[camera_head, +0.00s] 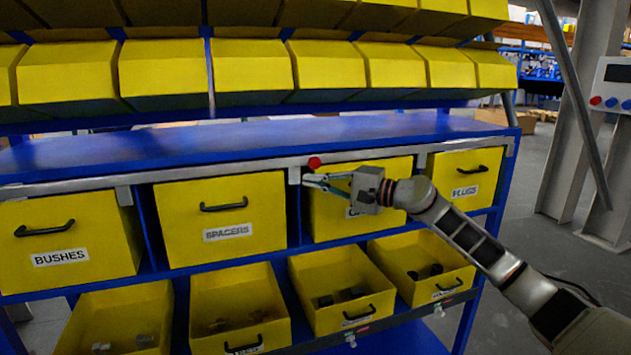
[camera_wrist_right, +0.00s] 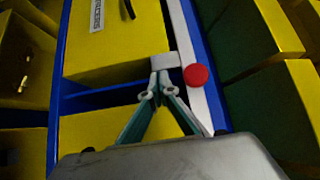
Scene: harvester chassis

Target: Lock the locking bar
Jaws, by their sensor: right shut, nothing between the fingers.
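The locking bar (camera_head: 230,170) is a long grey rail along the shelf edge, above a row of yellow drawers. Its red knob (camera_head: 314,163) sits near the middle. Short grey tabs (camera_head: 124,195) hang from the bar near the gaps between drawers. My right gripper (camera_head: 306,181) is shut and empty, just below the knob, by the middle tab (camera_head: 294,176). In the right wrist view the fingertips (camera_wrist_right: 158,80) are at the lower end of that tab (camera_wrist_right: 165,61), beside the red knob (camera_wrist_right: 196,75); contact is unclear. My left gripper is out of view.
The closed drawers include BUSHES (camera_head: 60,240), SPACERS (camera_head: 220,220) and PLUGS (camera_head: 470,180), with black handles. Open yellow bins (camera_head: 340,290) with small parts stand below. More yellow bins (camera_head: 250,70) hang above the blue shelf (camera_head: 250,137). A grey post (camera_head: 585,120) stands at the right.

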